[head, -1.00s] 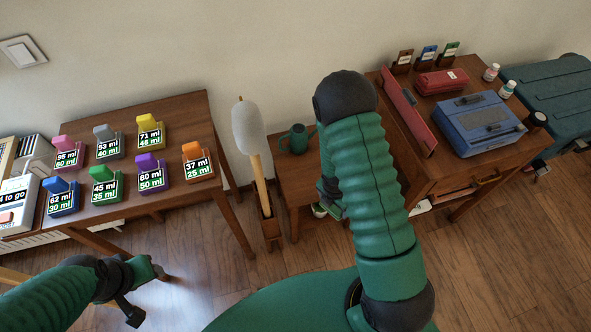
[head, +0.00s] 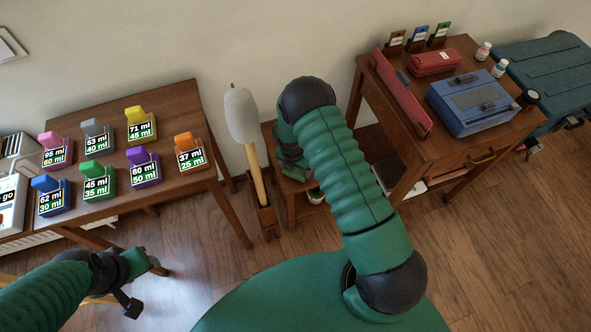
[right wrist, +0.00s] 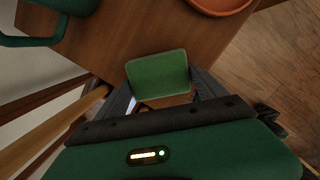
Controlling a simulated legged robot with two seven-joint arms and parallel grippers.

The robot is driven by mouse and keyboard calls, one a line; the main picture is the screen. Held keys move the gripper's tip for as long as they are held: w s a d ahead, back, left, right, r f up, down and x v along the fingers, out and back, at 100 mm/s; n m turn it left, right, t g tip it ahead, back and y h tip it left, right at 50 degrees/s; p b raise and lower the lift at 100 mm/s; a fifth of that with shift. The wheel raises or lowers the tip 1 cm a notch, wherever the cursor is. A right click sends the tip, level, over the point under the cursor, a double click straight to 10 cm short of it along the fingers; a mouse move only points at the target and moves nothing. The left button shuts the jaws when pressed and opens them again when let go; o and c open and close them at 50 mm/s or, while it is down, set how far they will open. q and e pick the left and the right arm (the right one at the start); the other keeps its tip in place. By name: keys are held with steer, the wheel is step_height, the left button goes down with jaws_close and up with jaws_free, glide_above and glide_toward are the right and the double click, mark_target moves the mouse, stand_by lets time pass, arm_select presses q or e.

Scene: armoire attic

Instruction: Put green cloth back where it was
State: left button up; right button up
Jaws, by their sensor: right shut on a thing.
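The green cloth (right wrist: 158,73) shows in the right wrist view as a flat, rounded green rectangle between the fingers of my right gripper (right wrist: 160,92), which is shut on it. A brown wooden surface lies beyond it; I cannot tell whether the cloth touches it. In the head view my right gripper (head: 291,165) is over the small low table (head: 295,186), and the cloth cannot be made out there. My left gripper (head: 143,285) is empty and open at the lower left, away from the tables.
A green mug (right wrist: 62,8) and an orange dish (right wrist: 218,4) stand on the surface in the right wrist view. A padded stick (head: 243,115) stands left of the small table. The left table (head: 187,100) holds several coloured labelled blocks. A blue case (head: 474,100) sits on the right desk (head: 440,145).

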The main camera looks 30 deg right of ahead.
steer(key=shift+f, duration=0.65)
steer(key=o, duration=1.1)
steer(key=shift+r, duration=0.1)
step_height(320, 180, up, 11)
steer(key=a+p, duration=0.1)
steer(key=p, duration=0.2)
step_height(320, 180, up, 6)
steer(key=m, duration=0.5)
glide_above(294, 173)
steer(key=s+a, duration=0.1)
steer(key=a, duration=0.1)
steer(key=s+a+r+m, duration=0.2)
steer(key=s+r+m, duration=0.2)
steer(key=m, duration=0.2)
steer(key=s+a+r+m+t+y, duration=0.1)
steer(key=s+a+r+m, duration=0.2)
steer(key=s+r+m, duration=0.1)
steer(key=s+a+r+m, duration=0.2)
steer(key=s+r+m, duration=0.2)
steer(key=m, duration=0.5)
steer(key=shift+s+a+r+t, duration=0.15)
steer(key=shift+s+r, duration=0.05)
steer(key=shift+s, duration=0.2)
steer(key=shift+s+a+r+t, duration=0.15)
steer(key=shift+s, duration=0.2)
